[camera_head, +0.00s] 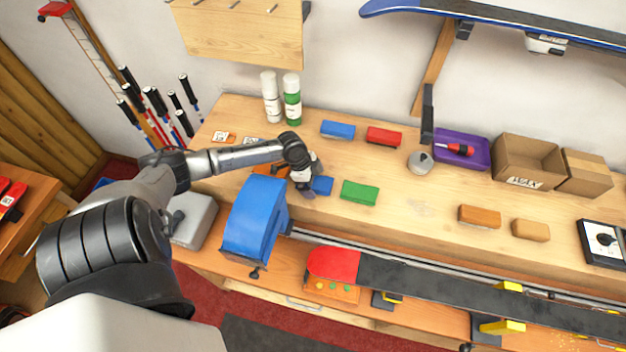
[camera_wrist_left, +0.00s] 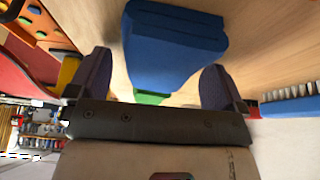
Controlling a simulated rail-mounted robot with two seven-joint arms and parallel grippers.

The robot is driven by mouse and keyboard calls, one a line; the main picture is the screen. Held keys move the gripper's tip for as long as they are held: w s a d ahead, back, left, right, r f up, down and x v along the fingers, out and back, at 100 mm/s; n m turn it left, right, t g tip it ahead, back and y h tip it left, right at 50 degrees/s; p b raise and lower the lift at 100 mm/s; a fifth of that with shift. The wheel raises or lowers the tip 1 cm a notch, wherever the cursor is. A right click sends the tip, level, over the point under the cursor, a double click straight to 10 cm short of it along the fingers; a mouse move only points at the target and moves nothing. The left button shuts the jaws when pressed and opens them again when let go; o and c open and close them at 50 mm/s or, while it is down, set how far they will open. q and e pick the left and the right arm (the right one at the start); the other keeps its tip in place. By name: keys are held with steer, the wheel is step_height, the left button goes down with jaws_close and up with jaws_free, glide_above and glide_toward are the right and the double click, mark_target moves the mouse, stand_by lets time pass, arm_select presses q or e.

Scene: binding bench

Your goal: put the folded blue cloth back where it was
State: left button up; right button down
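The folded blue cloth (camera_head: 321,185) lies on the bench beside my left gripper (camera_head: 306,186), just left of a green block (camera_head: 360,192). In the left wrist view a layered blue shape, seemingly the cloth (camera_wrist_left: 172,45), shows between and beyond the fingers. My left gripper (camera_wrist_left: 158,85) is open there, its two dark fingers wide apart with gaps on both sides of the blue. Whether a finger touches the cloth I cannot tell. My right gripper is not in view.
A large blue stand (camera_head: 252,222) is close left of the cloth. Blue (camera_head: 338,130) and red (camera_head: 384,136) blocks lie behind. A ski (camera_head: 430,277) runs along the front. Bench around (camera_head: 415,205) is clear, left of an orange block (camera_head: 479,216).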

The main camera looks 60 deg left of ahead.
arm_select(q)
steer(key=shift+r, duration=0.1)
steer(key=v, duration=1.2)
steer(key=shift+d, duration=0.1)
stand_by(0.6)
